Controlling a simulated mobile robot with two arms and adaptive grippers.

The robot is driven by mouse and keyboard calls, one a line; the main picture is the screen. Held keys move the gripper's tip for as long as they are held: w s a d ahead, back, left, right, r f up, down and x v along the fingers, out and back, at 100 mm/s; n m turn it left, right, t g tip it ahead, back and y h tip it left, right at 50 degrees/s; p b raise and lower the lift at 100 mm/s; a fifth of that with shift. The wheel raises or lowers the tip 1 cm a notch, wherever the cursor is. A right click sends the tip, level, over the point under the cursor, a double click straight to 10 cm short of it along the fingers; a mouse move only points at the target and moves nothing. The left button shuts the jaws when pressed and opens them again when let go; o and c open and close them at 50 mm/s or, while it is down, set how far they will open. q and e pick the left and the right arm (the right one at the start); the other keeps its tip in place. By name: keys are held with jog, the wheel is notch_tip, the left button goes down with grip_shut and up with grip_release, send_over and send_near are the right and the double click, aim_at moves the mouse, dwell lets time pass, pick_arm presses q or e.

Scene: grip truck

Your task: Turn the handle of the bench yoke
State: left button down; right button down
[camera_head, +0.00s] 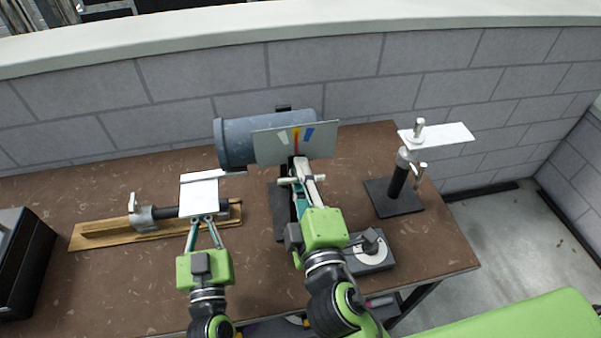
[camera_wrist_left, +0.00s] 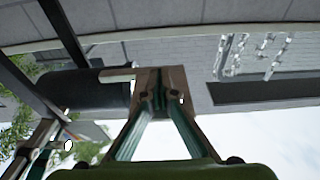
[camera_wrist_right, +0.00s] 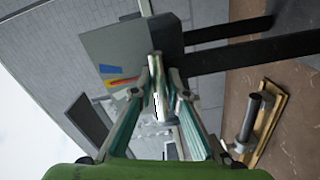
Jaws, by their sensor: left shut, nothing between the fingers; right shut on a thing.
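The bench yoke stands at the back middle of the bench: a grey cylinder (camera_head: 235,142) behind an upright grey panel (camera_head: 270,148) with white, yellow, red and blue marks. The panel also shows in the right wrist view (camera_wrist_right: 105,50). My right gripper (camera_head: 302,180) is in front of the panel, shut on a metal handle (camera_wrist_right: 157,90), which stands between its fingers in the right wrist view. The gripper hides part of the yoke's lower front. My left gripper (camera_head: 203,217) is shut and empty, at the near edge of a white plate (camera_head: 199,193).
A black tube with a metal clamp (camera_head: 143,214) lies on a wooden board (camera_head: 100,234) at left. A black stand with a white plate (camera_head: 440,136) is at right. A grey box with a round dial (camera_head: 371,250) sits near the front edge. A black box (camera_head: 22,262) is far left.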

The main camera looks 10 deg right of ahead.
dwell(0.3)
jog(key=c, duration=2)
grip_release()
jog(key=shift+o, duration=0.2)
jog(key=s, duration=1.2)
jog(key=shift+a, duration=0.1)
